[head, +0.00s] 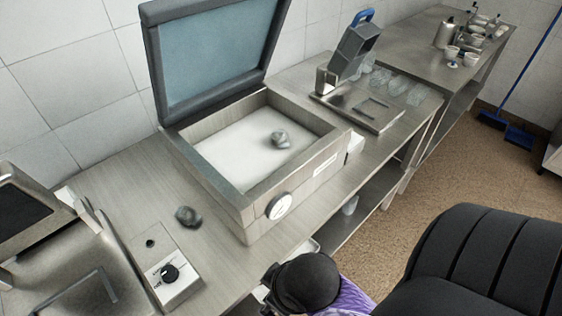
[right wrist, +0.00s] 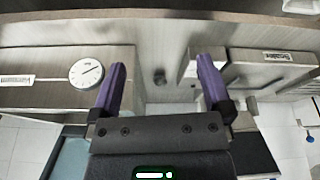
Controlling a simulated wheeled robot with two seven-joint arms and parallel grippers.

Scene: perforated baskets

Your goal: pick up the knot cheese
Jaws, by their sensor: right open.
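Two small grey lumps are in the head view, and I cannot tell from their look which is the knot cheese. One dark grey lump (head: 187,216) lies on the steel counter between the open machine and the knob box. A paler lump (head: 281,139) lies on the white floor inside the open machine (head: 240,203). In the right wrist view, my right gripper (right wrist: 163,68) is open and empty, with purple fingers wide apart. My left gripper is not in view.
The machine's lid (head: 215,55) stands raised, and a round gauge (head: 279,206) is on its front. A knob box (head: 166,268) sits near the front left. A stand with a blue handle (head: 364,16) and several clear cups (head: 397,90) are to the right.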

